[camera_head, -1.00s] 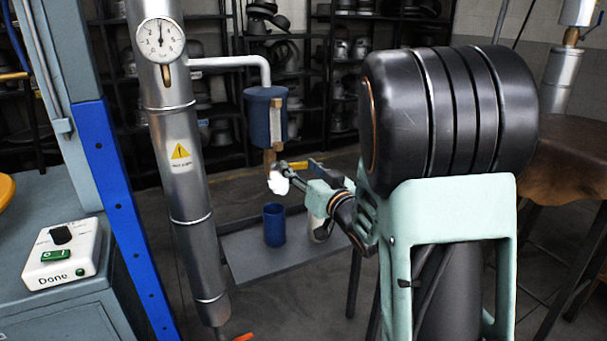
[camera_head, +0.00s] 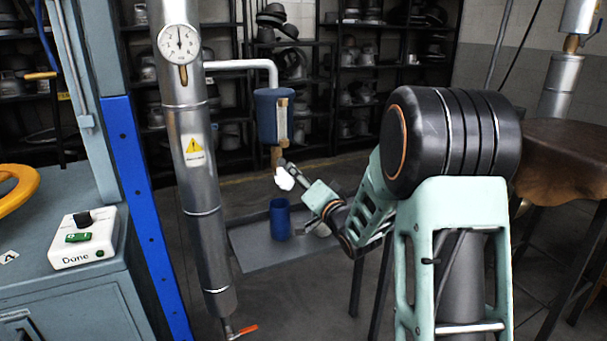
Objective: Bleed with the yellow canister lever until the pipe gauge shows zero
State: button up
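A round white pressure gauge (camera_head: 179,44) sits on the tall silver pipe (camera_head: 196,170); its needle points roughly straight up, and the numbers are too small to read surely. A blue canister (camera_head: 268,117) hangs from the white branch pipe, with a pale vertical strip on its side and a brass outlet (camera_head: 276,155) below. No yellow lever shows there now. My gripper (camera_head: 286,168) is at the outlet's lower right; its fingers are small and dark, and I cannot tell if they are open or touching anything. A white puff (camera_head: 284,179) hangs beneath the outlet, by the fingertips.
A blue cup (camera_head: 280,218) stands on a grey shelf (camera_head: 250,250) below the canister. An orange-red lever (camera_head: 243,331) is at the pipe's foot. A white box (camera_head: 84,240) marked "Done" sits on the grey cabinet at left. A brown-topped stand (camera_head: 575,150) is at right.

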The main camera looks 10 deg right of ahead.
jog(key=shift+s+a+f+m+p, duration=0.1)
jog(key=shift+a+f+m+p, duration=0.3)
jog(key=shift+m, duration=1)
jog(key=shift+s+a+f+m+p, duration=0.2)
jog(key=shift+a+m, duration=0.5)
jog(key=shift+m, duration=0.7)
jog(key=shift+s+a+f+m+p, duration=0.1)
jog(key=shift+a+m+p, duration=0.35)
jog(key=shift+m, duration=0.95)
jog(key=shift+a, duration=0.15)
jog(key=shift+c, duration=0.2)
jog(key=o, duration=1.7)
jog(key=shift+f, duration=0.1)
jog(key=v, duration=1.2)
